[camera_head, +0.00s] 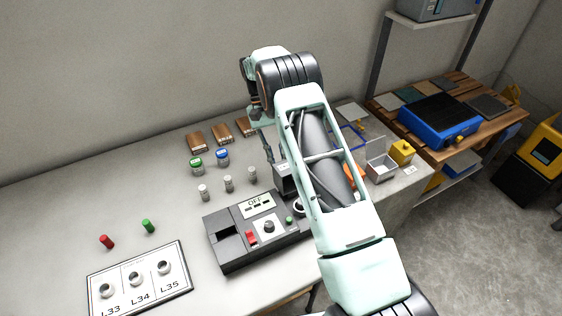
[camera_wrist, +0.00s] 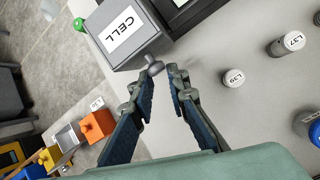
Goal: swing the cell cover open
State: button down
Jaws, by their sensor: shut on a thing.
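The cell cover (camera_wrist: 125,32) is a grey lid labelled CELL at the top of the wrist view. A small grey knob (camera_wrist: 153,66) sticks out from its near edge. My gripper (camera_wrist: 156,80) has its two fingers on either side of this knob and is shut on it. The cover looks closed, though its hinge side is out of the wrist view. In the head view, the cover (camera_head: 284,178) is a dark grey box partly hidden behind my arm. My gripper (camera_head: 268,155) reaches down beside it, its fingertips hard to make out.
A grey device (camera_head: 235,240) with an OFF display stands next to the cover. Small white-capped vials (camera_head: 228,184) and green- and blue-capped jars (camera_head: 222,158) stand to the left. An orange block (camera_wrist: 97,125) and a metal bin (camera_head: 381,168) lie on the other side.

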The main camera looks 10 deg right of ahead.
jog(key=shift+w+a+f+b, duration=0.1)
jog(key=shift+a+f+b, duration=0.15)
jog(key=shift+f, duration=0.4)
jog(key=shift+a+f+b, duration=0.25)
jog(key=shift+f, duration=0.35)
jog(key=c, duration=2.6)
grip_release()
jog(key=shift+r, duration=0.3)
jog(key=shift+o, duration=1.4)
jog(key=shift+a+r, duration=0.1)
jog(key=shift+a, duration=0.05)
jog(key=o, duration=0.4)
jog(key=shift+d+r, duration=0.1)
jog(key=shift+d, duration=0.15)
jog(key=shift+o, duration=0.2)
